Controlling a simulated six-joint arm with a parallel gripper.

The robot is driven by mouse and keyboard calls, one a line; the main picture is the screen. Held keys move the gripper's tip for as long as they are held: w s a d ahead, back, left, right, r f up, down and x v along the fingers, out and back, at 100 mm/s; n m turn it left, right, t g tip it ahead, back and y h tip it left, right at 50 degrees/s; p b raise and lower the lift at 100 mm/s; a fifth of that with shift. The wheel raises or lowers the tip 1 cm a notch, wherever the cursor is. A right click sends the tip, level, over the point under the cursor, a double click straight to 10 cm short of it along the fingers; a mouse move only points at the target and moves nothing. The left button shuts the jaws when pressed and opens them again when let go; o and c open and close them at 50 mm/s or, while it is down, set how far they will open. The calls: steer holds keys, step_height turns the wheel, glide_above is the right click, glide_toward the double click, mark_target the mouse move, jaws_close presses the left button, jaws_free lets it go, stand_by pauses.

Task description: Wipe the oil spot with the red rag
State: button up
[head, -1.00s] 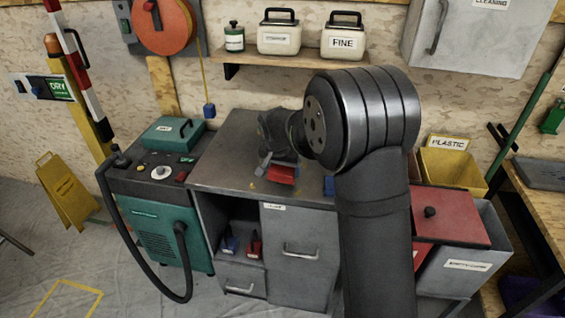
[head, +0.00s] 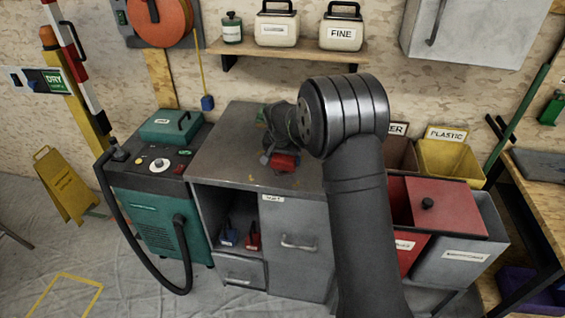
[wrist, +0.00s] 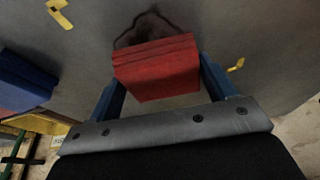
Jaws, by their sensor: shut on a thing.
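My gripper (wrist: 160,85) is shut on the red rag (wrist: 158,68), a thick folded block between its two blue fingers. In the head view the rag (head: 285,162) is over the grey bench top (head: 225,160), near its middle. The oil spot (wrist: 150,22) is a dark, smeared patch with an uneven outline, just beyond the rag in the wrist view. The rag covers its near part. I cannot tell whether the rag touches the surface. In the head view my arm and gripper hide the spot.
A blue folded block (wrist: 24,78) lies left in the wrist view. Yellow marks (wrist: 60,14) are on the bench top. A teal machine (head: 155,215) stands left of the bench, and red (head: 450,208) and yellow bins (head: 450,165) stand right. The bench top's left part is clear.

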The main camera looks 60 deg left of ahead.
mark_target(282, 175)
steer(key=shift+w+a, duration=0.7)
steer(key=shift+a, duration=0.05)
steer(key=shift+c, duration=0.2)
steer(key=shift+s+d, duration=2.75)
steer(key=shift+d, duration=0.05)
steer(key=shift+s+d+r, duration=0.1)
steer(key=shift+r, duration=0.05)
step_height(282, 175, up, 8)
